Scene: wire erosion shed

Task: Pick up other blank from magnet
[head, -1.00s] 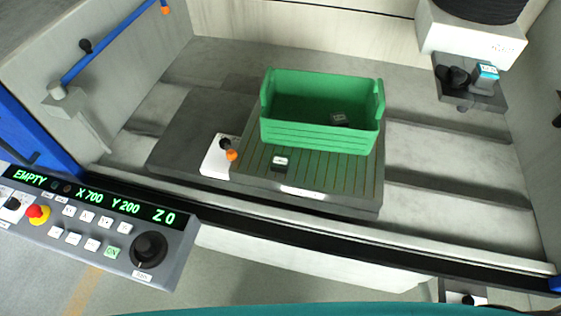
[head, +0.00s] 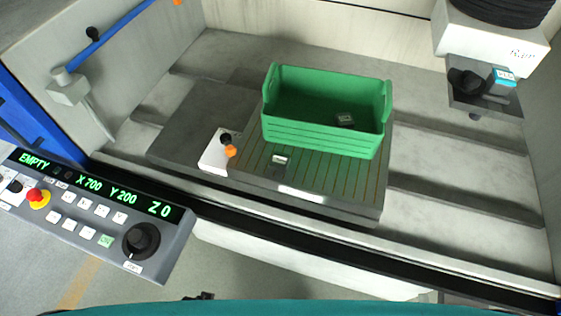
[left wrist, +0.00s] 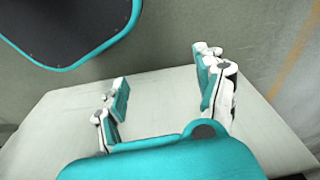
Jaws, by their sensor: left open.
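The magnet (head: 330,178), a grey plate with thin brownish lines, lies inside the machine in the head view. A small blank (head: 279,160) with a light label lies on its front left part. Another small dark blank (head: 345,119) with a light label lies in the green bin (head: 320,137), which stands on the back of the magnet. In the left wrist view my left gripper (left wrist: 163,70) is open and empty, its fingers spread above a pale surface, away from the blanks. My right gripper is not in view.
A white block (head: 218,152) with a black and an orange knob sits at the magnet's left edge. A control panel (head: 90,212) stands front left. The machine head (head: 490,45) hangs at the back right. A front sill (head: 400,246) runs before the magnet.

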